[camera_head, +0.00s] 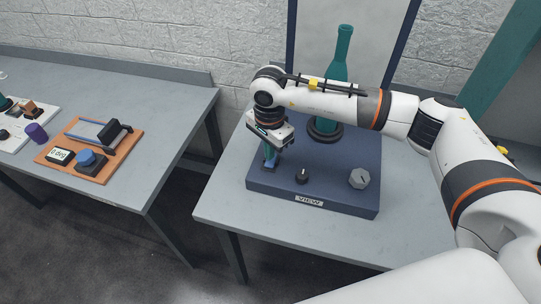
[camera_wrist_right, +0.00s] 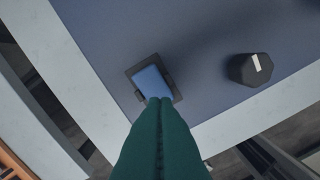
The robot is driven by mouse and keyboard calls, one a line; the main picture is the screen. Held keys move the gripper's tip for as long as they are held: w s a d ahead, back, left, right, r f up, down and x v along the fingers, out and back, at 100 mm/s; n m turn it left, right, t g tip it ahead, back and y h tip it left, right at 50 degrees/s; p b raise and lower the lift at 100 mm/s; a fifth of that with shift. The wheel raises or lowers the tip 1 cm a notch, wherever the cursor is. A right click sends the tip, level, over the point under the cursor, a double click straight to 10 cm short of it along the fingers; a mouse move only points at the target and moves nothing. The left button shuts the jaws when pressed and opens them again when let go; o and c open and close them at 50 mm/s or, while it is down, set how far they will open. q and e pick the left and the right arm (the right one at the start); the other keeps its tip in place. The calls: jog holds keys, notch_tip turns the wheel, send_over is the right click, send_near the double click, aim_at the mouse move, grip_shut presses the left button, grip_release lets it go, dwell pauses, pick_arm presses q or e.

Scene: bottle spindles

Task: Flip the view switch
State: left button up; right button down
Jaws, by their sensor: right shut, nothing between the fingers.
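The view switch is a blue rocker (camera_wrist_right: 147,80) in a dark frame, set in the top of the dark blue box (camera_head: 335,203) that carries a "VIEW" label (camera_head: 309,201). My right gripper (camera_head: 269,163) points down over the box's left part; its teal fingers are shut and empty. In the wrist view the right fingertips (camera_wrist_right: 160,102) overlap the near end of the rocker. I cannot tell whether they touch it. My left gripper is not in view.
A black knob (camera_head: 302,176) and a grey faceted knob (camera_head: 359,179) sit right of the gripper. A teal bottle (camera_head: 339,58) stands behind on a dark round base (camera_head: 325,132), partly behind my right arm. A separate left table holds an orange board (camera_head: 91,169) with devices.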

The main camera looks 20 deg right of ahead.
aim_at(270, 164)
notch_tip(270, 164, up, 5)
jog(key=shift+f+p, duration=0.15)
jog(key=shift+p, duration=0.6)
jog(key=shift+f, duration=0.1)
